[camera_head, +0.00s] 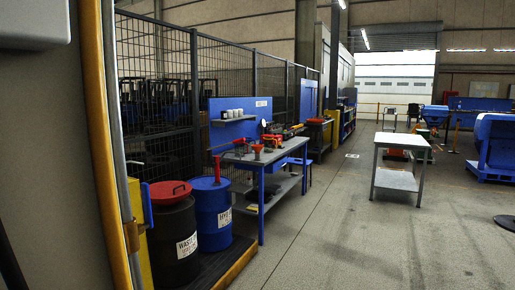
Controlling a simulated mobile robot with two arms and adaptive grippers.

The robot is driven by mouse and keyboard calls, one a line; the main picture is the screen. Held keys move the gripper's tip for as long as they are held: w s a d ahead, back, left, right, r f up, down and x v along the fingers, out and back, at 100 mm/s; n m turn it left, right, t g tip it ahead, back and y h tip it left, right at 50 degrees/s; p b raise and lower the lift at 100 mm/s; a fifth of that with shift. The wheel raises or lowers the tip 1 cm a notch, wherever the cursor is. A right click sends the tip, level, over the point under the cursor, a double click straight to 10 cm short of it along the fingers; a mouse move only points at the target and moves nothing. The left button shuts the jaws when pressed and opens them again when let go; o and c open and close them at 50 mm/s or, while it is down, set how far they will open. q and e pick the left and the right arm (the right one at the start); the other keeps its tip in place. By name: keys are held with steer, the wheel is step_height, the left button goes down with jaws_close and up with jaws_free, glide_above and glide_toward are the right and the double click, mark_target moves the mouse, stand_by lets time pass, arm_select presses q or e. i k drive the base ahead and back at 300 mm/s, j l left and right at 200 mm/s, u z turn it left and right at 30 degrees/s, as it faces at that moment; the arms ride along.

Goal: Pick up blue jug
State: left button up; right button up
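I cannot make out a blue jug for certain in the head view. The nearest blue container is a large blue drum (212,207) with a white label, standing on a low dark platform. A small blue part (147,203) shows at the left beside a yellow panel, but I cannot tell what it is. Neither of my grippers is in view.
A black drum with a red lid (172,225) stands beside the blue drum. A workbench (263,157) with tools stands along the mesh fence (222,68). A light table (402,140) stands at right. Large grey and yellow structure blocks the left edge. The middle floor is clear.

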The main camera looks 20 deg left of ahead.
mark_target(249, 141)
steer(key=i, duration=4.6)
steer(key=l+z, duration=0.05)
steer(key=l, duration=0.05)
